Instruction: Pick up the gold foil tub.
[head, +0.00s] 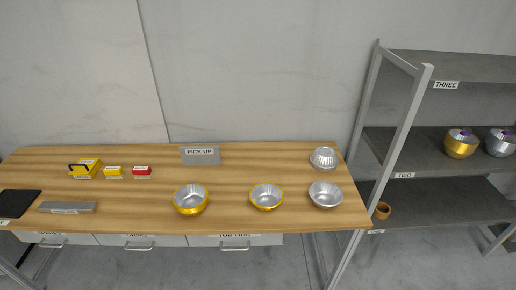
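Two gold foil tubs stand on the wooden table, open side up with silver insides. The left one (190,209) looks a little larger than the right one (266,207). Another gold tub (460,148) sits on the middle shelf of the rack, with something purple at its top. Neither of my grippers is in view.
A silver foil tub (325,198) stands at the table's right end, with another silver one (323,158) behind it.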

